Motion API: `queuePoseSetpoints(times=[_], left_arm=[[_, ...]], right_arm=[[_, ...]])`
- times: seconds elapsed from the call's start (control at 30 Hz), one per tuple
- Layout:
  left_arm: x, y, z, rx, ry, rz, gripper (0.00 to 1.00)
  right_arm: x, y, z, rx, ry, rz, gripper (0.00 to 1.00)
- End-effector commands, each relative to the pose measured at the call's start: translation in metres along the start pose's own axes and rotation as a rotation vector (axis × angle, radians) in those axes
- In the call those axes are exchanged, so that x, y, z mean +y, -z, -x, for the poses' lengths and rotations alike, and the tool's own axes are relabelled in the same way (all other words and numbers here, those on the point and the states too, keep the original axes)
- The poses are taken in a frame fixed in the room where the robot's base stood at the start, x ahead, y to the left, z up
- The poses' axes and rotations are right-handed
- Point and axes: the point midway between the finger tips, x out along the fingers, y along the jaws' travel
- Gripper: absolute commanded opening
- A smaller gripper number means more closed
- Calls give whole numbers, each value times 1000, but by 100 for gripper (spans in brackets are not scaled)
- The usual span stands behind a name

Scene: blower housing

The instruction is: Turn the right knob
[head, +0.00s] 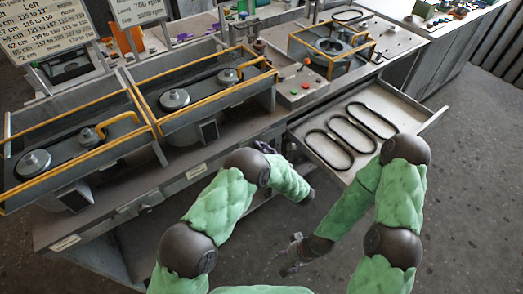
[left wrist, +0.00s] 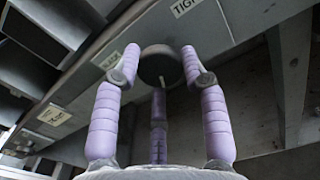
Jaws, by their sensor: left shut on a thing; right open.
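A dark round knob (left wrist: 165,66) sits on the bench's front face in the left wrist view, with a small pale mark on it. My left gripper (head: 266,147) is at the front edge of the bench in the head view. In the left wrist view its purple fingers are around the knob, shut on it. The knob is hidden in the head view. My right gripper (head: 292,252) is open and empty, low over the floor in front of the bench.
Yellow-framed housings with belts and pulleys (head: 175,98) stand on the bench. An open drawer (head: 404,112) with several black belts juts out at the right. Labels (left wrist: 187,7) mark the bench front. Floor (head: 475,170) is clear at the right.

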Motion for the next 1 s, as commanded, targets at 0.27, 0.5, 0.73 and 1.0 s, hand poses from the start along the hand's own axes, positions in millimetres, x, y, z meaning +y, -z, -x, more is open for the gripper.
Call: queuePoseSetpoints(times=[0.27, 0.5, 0.73, 1.0], left_arm=[[0, 6, 1, 8, 5, 13, 10], [0, 8, 2, 11, 6, 36, 10], [-1, 10, 2, 13, 7, 117, 10], [-2, 12, 2, 13, 5, 340, 10]], right_arm=[[1, 0, -3, 0, 0, 0, 65], [2, 0, -6, 0, 0, 0, 65], [5, 1, -15, 0, 0, 0, 65], [14, 2, -38, 0, 0, 0, 65]])
